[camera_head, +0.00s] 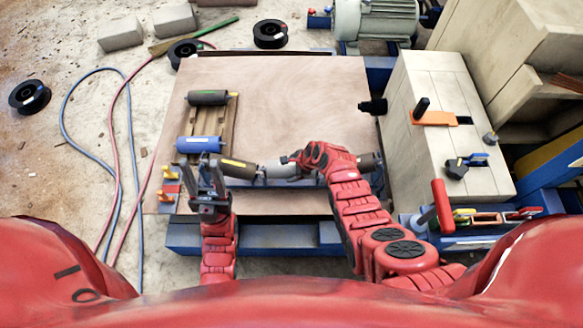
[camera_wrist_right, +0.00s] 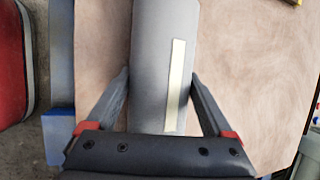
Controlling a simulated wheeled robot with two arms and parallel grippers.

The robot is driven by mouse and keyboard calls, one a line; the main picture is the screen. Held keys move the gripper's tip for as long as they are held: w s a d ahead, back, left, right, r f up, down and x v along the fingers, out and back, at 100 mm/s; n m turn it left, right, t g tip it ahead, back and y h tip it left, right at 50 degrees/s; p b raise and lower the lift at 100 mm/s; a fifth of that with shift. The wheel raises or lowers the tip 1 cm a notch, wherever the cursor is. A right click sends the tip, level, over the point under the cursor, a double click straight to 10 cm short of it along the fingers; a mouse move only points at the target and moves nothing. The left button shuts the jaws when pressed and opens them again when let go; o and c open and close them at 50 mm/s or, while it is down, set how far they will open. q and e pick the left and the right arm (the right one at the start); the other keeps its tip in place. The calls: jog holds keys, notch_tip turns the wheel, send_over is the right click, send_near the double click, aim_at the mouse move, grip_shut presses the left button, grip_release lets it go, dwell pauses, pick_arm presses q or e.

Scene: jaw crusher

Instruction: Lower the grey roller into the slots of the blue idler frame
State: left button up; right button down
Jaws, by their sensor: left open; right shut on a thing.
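The grey roller (camera_head: 276,170) lies lengthwise left to right at the table's near side, between two dark rollers; in the right wrist view the grey roller (camera_wrist_right: 165,60) has a pale strip. My right gripper (camera_head: 293,160) is shut on it, one finger on each side. The blue idler frame (camera_head: 311,182) shows in small parts below the roller; my arm and the rollers hide most of it. Its slots are hidden, so I cannot tell whether the roller ends sit in them. My left gripper (camera_head: 201,170) is open and empty, near the left dark roller (camera_head: 238,169).
A plywood table top (camera_head: 290,95) is mostly clear beyond the frame. A dark roller (camera_head: 208,97) and a blue roller (camera_head: 199,144) lie on a wooden pallet (camera_head: 212,122) at left. Orange-red clamps (camera_head: 168,187) stand at the near left edge. Pale blocks (camera_head: 435,130) stand at right.

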jog(key=shift+w+r+p, duration=0.1)
jog(key=shift+r+p, duration=0.05)
jog(key=shift+p, duration=0.35)
dwell(1.1)
jog(key=shift+f+b, duration=1.7)
jog(key=shift+f, duration=0.45)
grip_release()
jog(key=shift+d+r, duration=0.1)
jog(key=shift+s+r+p, duration=0.2)
jog(key=shift+r+p, duration=0.05)
jog(key=shift+p, duration=0.15)
jog(key=p+v, duration=0.2)
jog(key=v, duration=0.3)
jog(key=shift+d+r, duration=0.1)
jog(key=shift+d, duration=0.05)
jog(key=p+v, duration=0.1)
jog(key=v, duration=1)
jog(key=shift+r, duration=0.25)
